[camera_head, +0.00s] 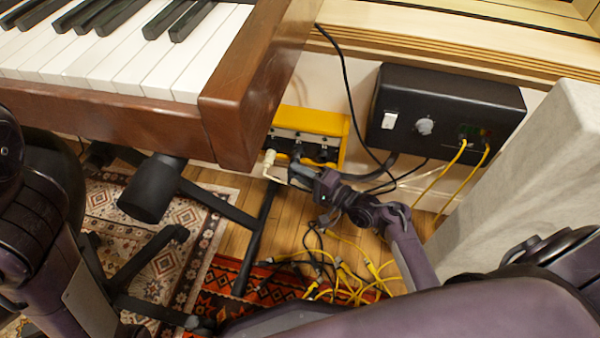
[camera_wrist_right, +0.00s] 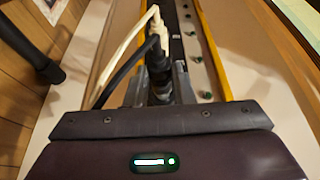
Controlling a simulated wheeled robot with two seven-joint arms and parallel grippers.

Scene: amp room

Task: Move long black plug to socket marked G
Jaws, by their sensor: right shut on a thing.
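The yellow socket box (camera_head: 343,128) stands against the wall behind the keyboard's right end; its yellow edge also shows in the right wrist view (camera_wrist_right: 212,48). My right gripper (camera_head: 298,168) reaches in front of the box. In the right wrist view its fingers (camera_wrist_right: 161,88) are shut around a black plug (camera_wrist_right: 157,66) with a black cable. I cannot tell whether this plug is seated in a socket or just in front of it. A white plug (camera_head: 269,158) is beside it, also seen in the wrist view (camera_wrist_right: 154,18). Socket letters are not readable. My left gripper is out of view.
A black box (camera_head: 450,105) with a switch and yellow cables is on the wall to the right. The brown keyboard (camera_head: 245,95) overhangs at left. Tangled yellow and black cables (camera_head: 350,285) lie on the floor. A pale grey block (camera_head: 530,170) stands at right.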

